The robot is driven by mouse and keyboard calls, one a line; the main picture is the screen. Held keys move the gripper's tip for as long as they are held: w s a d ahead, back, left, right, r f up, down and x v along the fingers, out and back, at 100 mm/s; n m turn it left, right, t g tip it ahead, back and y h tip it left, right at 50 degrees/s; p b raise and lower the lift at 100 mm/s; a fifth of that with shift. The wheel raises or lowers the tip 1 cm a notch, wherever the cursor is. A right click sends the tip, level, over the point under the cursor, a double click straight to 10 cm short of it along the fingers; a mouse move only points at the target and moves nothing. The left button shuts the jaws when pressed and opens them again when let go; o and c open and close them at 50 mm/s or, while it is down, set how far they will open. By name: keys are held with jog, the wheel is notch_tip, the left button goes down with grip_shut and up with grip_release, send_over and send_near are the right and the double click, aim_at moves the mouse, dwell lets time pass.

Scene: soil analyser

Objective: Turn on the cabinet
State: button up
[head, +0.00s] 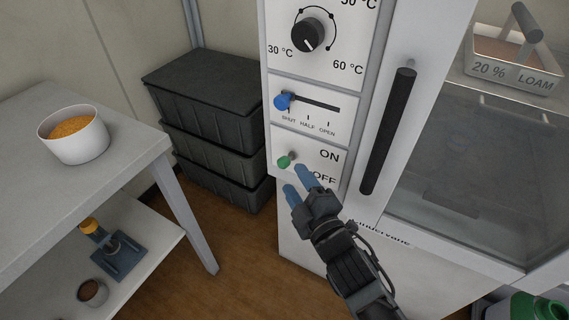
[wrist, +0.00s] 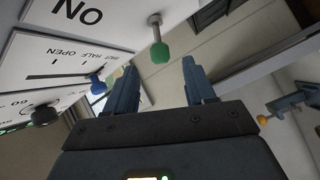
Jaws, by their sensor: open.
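The cabinet (head: 285,232) is white, with a control panel on its left front. A green-tipped toggle (head: 286,161) sits on the panel beside the ON and OFF labels; in the wrist view the green toggle (wrist: 160,50) juts out on a metal stem. My gripper (head: 298,182) is open and empty, its blue fingers just below and right of the toggle in the head view. In the wrist view my gripper (wrist: 160,75) has its fingers apart, and the toggle shows beyond them, between the fingertips. I cannot tell whether a finger touches it. The OFF label is partly covered by a finger.
Above the toggle are a blue slider (head: 283,101) marked SHUT, HALF, OPEN and a black temperature dial (head: 307,35). A black door handle (head: 388,131) stands right of the panel. Dark stacked crates (head: 208,85) and a table with a white bowl (head: 84,146) are left.

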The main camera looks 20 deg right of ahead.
aim_at(287, 161)
jog(key=w, duration=0.7)
jog(key=shift+w+b, duration=0.1)
jog(key=shift+b, duration=0.2)
jog(key=shift+c, duration=0.4)
jog(key=shift+d, duration=0.1)
jog(key=c, duration=0.9)
jog(key=p, duration=0.3)
jog(key=shift+r+m, duration=0.3)
jog(key=shift+r, duration=0.1)
grip_shut()
jog(key=shift+d+r+g+p, duration=0.1)
jog(key=shift+g+p, duration=0.3)
jog(key=shift+p, duration=0.65)
jog(key=shift+m+p, duration=0.4)
jog(key=shift+p, duration=0.1)
grip_release()
jog(key=shift+d+f+p, duration=0.1)
jog(key=shift+f+p, duration=0.1)
jog(key=shift+p, duration=0.3)
grip_shut()
